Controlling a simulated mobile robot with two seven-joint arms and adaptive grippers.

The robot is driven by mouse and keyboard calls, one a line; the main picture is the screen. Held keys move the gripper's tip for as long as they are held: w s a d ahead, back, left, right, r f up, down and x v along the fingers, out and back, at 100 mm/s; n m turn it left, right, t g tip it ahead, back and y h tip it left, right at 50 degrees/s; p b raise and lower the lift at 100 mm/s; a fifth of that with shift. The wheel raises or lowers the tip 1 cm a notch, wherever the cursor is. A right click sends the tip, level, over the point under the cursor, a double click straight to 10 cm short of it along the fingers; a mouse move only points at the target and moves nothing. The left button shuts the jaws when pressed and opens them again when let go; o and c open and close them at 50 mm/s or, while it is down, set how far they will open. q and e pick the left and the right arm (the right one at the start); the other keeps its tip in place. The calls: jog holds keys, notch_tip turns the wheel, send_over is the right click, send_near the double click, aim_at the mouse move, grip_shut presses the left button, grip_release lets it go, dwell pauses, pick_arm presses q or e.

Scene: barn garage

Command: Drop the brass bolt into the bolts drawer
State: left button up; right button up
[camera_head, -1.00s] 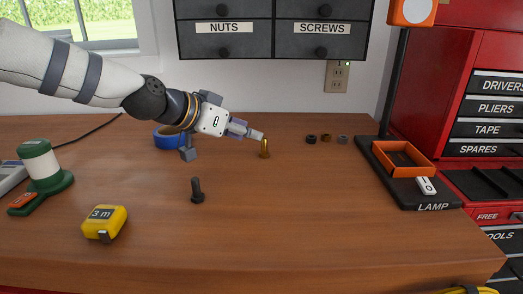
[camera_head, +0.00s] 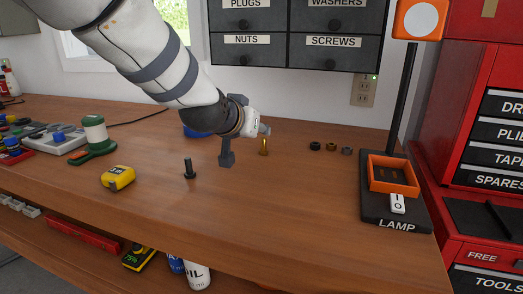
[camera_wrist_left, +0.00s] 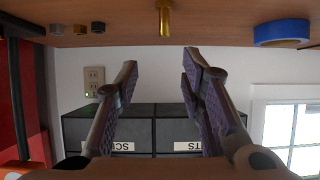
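The brass bolt (camera_head: 263,147) stands upright on the wooden workbench in the head view. It also shows at the top of the upside-down left wrist view (camera_wrist_left: 164,17), centred between the fingers but beyond their tips. My left gripper (camera_head: 246,146) is open and empty just to the left of the bolt; its fingers (camera_wrist_left: 160,60) are spread wide in the wrist view. Dark wall drawers carry the labels PLUGS, WASHERS, NUTS (camera_head: 247,48) and SCREWS (camera_head: 333,50), all shut. No drawer labelled bolts shows. My right gripper is not in view.
A dark bolt (camera_head: 189,169) stands left of my gripper, with a yellow tape measure (camera_head: 118,178) farther left. Several nuts (camera_head: 331,147) lie right of the brass bolt. A lamp base with an orange tray (camera_head: 373,183) stands at right, beside a red cabinet (camera_head: 440,130).

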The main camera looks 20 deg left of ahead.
aim_at(263, 138)
pick_arm(q)
jog(key=x, duration=0.3)
jog(key=f+b+x, duration=0.1)
jog(key=x, duration=0.3)
jog(key=shift+s+a, duration=0.2)
jog(key=x, duration=0.2)
jog(key=b+x, duration=0.1)
jog(key=x, duration=0.1)
jog(key=shift+a+f, duration=0.2)
jog(key=shift+f, duration=0.15)
jog(key=shift+w, duration=0.25)
jog(key=shift+r, duration=0.25)
grip_shut()
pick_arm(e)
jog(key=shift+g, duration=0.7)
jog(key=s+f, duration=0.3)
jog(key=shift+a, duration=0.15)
